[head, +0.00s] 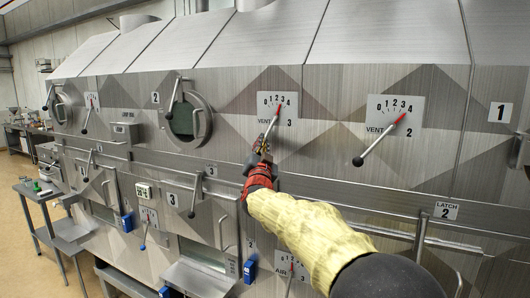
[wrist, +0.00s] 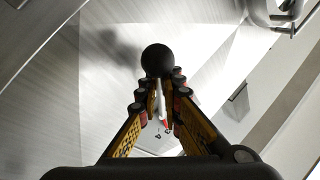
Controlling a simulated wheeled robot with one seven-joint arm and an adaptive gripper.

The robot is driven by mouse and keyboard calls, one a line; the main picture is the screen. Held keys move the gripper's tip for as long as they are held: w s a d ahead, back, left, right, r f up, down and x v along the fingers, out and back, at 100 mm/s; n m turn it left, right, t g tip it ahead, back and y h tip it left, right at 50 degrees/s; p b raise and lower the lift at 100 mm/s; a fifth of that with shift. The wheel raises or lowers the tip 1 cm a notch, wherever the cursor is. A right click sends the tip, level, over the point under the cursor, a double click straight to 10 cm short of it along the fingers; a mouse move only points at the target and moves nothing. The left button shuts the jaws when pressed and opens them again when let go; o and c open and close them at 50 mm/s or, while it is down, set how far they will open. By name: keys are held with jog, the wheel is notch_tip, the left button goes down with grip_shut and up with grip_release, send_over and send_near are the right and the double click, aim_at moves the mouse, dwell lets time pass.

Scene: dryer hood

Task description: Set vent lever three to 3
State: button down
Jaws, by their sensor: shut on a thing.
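Vent lever three (head: 271,128) is a grey rod on a pale plate (head: 262,111) marked VENT 3 with a 0 to 4 scale. Its handle slants down and left from the pivot. Its red pointer tilts up and right, near the 3; the exact reading is too small to tell. My gripper (head: 258,158) is at the lower end of the lever, hiding the knob in the head view. In the wrist view my gripper (wrist: 160,88) is shut on the lever, its fingers on both sides of the rod just by the black ball knob (wrist: 158,58). The red tip (wrist: 167,126) shows between the fingers.
A round hatch (head: 182,120) with a handle is to the left. A horizontal rail (head: 340,189) runs below my gripper. A latch handle (head: 420,236) is lower right.

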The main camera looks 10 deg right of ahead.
jog(key=shift+w+a+f, duration=0.1)
jog(key=shift+w+f, duration=0.05)
jog(key=shift+f, duration=0.05)
dwell(0.3)
jog(key=c, duration=2)
grip_release()
jog(key=shift+r, duration=0.1)
jog(key=shift+r, duration=0.1)
jog(key=v, duration=1.2)
